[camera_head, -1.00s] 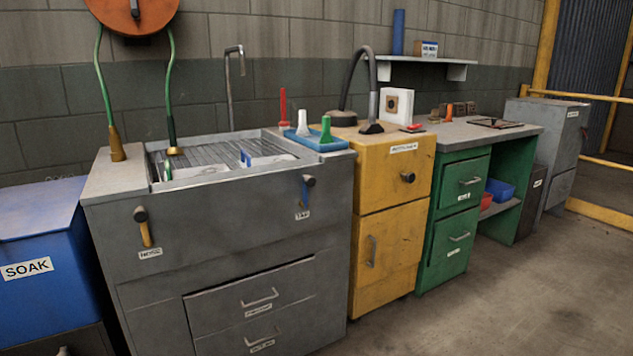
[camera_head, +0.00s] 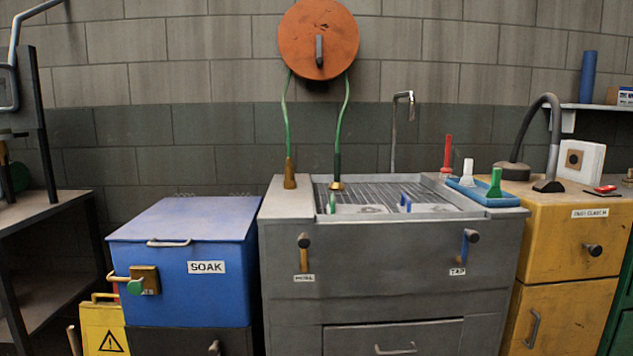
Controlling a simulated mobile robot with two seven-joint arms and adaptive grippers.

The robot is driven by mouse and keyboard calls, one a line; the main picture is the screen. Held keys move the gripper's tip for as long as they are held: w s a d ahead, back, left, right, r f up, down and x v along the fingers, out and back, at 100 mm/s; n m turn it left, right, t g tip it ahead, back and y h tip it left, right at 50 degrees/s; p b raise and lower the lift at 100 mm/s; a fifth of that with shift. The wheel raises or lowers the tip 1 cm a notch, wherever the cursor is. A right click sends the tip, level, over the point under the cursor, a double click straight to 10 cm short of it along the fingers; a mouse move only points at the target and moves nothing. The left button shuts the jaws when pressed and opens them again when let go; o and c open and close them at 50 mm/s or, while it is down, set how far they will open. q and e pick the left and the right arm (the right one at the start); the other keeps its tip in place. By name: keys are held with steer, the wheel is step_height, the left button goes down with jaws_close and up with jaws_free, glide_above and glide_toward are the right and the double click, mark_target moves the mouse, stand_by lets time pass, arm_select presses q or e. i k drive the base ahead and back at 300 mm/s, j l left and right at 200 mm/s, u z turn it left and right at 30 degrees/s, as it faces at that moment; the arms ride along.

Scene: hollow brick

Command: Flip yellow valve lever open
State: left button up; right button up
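The yellow valve lever (camera_head: 305,259) hangs straight down from a dark round knob on the front of the grey sink cabinet (camera_head: 385,284), upper left. A small label under it seems to read HOSE. A blue lever (camera_head: 464,249) hangs from a similar knob at the right of the same front, above a label reading TAP. Neither of my grippers is in view.
A blue SOAK bin (camera_head: 183,272) stands left of the sink cabinet. A yellow cabinet (camera_head: 565,240) stands to its right. An orange hose reel (camera_head: 319,40) with green hoses hangs above. A yellow warning sign (camera_head: 103,330) stands at lower left.

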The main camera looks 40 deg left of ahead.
mark_target(303, 241)
steer(key=u, duration=1.25)
